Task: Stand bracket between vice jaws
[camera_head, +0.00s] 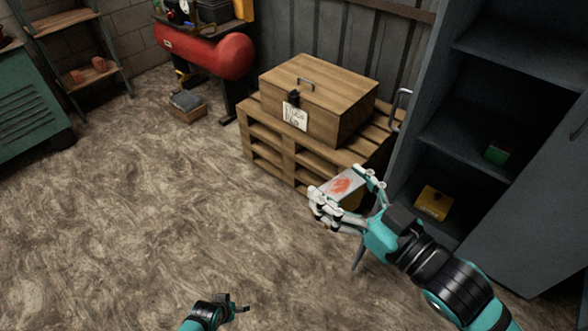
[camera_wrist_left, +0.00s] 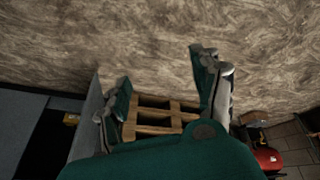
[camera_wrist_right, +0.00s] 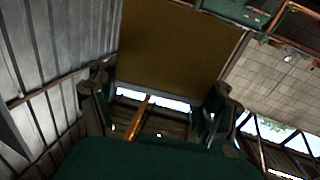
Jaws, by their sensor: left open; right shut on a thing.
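My right gripper (camera_head: 343,190) is shut on a box-like piece (camera_head: 341,184) with a pale grey face, an orange-red patch and a yellowish side. It is held in front of the pallet. In the right wrist view a flat brownish-yellow face of this piece (camera_wrist_right: 175,50) fills the space between and beyond the fingers. I cannot tell whether it is the bracket. My left gripper (camera_head: 236,303) is low at the bottom of the head view, open and empty; its spread fingers (camera_wrist_left: 165,85) also show in the left wrist view. I cannot make out a vice in any view.
A wooden chest (camera_head: 318,92) with a paper label sits on a pallet (camera_head: 265,141). A grey cabinet (camera_head: 461,123) at right holds a yellow box (camera_head: 433,202) and a green box (camera_head: 496,152). A red compressor tank (camera_head: 207,50) stands behind. The floor at left is largely clear.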

